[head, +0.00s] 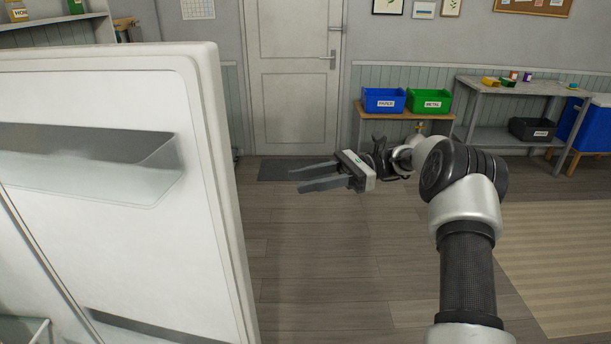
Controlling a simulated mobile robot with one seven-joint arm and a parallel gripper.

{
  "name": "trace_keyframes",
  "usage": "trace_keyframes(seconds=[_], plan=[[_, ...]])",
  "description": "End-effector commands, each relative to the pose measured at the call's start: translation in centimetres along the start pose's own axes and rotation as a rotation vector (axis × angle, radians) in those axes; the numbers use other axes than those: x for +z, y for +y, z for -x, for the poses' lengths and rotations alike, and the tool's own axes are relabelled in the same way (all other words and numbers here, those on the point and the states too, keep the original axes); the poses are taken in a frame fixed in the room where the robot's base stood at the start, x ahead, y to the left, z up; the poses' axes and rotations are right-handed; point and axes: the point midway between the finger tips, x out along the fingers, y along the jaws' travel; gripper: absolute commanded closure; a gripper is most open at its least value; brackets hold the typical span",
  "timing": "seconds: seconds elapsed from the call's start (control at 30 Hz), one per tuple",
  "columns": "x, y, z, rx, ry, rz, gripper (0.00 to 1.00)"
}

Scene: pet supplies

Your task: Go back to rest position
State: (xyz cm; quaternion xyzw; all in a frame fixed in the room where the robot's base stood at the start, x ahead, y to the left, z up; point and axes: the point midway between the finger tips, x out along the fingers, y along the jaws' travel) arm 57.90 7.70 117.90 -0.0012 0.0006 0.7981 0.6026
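My gripper (296,180) is in the middle of the head view, with its two grey fingers pointing left. The fingers are apart with a gap between them, and nothing is held. My arm reaches up from the bottom right and bends left at the elbow. The gripper is in the air over the wooden floor, to the right of an open white fridge door (222,190) and apart from it in the picture.
The fridge door with its shelf bins fills the left side. At the back are a closed white door (293,80), a blue bin (384,106) and green bin (428,106) on a small table, and a grey workbench (510,90). The floor (320,270) between is clear.

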Motion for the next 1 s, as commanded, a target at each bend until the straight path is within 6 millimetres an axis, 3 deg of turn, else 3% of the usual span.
trace_keyframes(seconds=[0.17,0.27,0.4,0.5,0.67,1.0], plan=[[1.9,0.9,-2.1,0.022,0.119,0.050,0.64],[3.4,2.5,-4.2,0.053,0.276,0.121,0.64],[5.0,6.2,-6.5,0.116,0.533,0.258,0.64],[6.0,9.3,-7.2,0.168,0.711,0.372,0.64],[7.2,14.7,-7.0,0.270,0.980,0.569,0.64],[8.5,26.3,-3.6,0.554,1.475,1.019,0.64]])
